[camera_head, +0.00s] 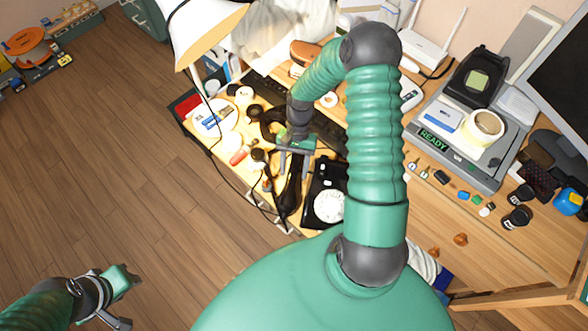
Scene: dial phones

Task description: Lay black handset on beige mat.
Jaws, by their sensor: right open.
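A black handset (290,192) lies on the desk just left of a black dial phone (329,207) with a white dial. My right gripper (294,154) is open above the handset's upper end, its fingers pointing down at it. I cannot tell whether the fingers touch it. My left gripper (128,298) is open and empty over the floor at the lower left. I cannot pick out the beige mat clearly; the crowded, pale, lamp-lit desk surface and my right arm may hide its edges.
A lamp (205,25) leans over the desk's left end. Cups, cords and small items crowd around the handset. A grey device (448,147) reading READY, a router (425,50) and a monitor (562,75) stand to the right. A dark keyboard (268,90) lies behind.

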